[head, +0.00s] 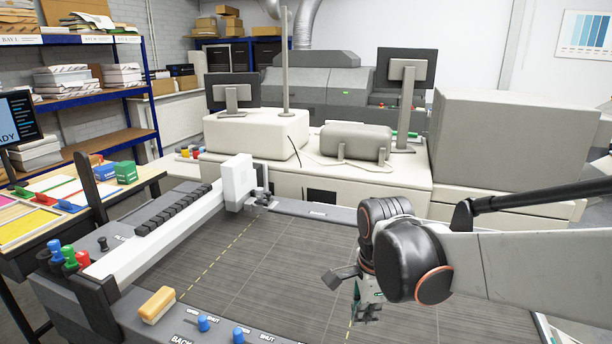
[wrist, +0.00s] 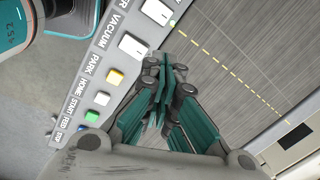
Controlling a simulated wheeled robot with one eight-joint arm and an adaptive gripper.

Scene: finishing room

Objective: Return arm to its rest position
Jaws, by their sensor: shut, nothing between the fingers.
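My gripper (head: 367,306) hangs from my arm over the right part of the dark cutting table (head: 285,262) in the head view. It points down and holds nothing. In the wrist view its teal-and-grey fingers (wrist: 165,75) are closed together. Behind them are the grey table bed and a pale control panel (wrist: 112,70). My arm comes in from the right side of the head view and hides part of the table's right side. The height of the fingertips above the bed is hard to tell.
A white gantry (head: 165,225) with a cutting head (head: 238,182) spans the table's left side. A yellow-topped block (head: 157,305) and blue knobs (head: 203,323) sit along the front edge. Red, green and blue tools (head: 70,256) stand at the left corner. A large grey cabinet (head: 510,140) stands behind my arm.

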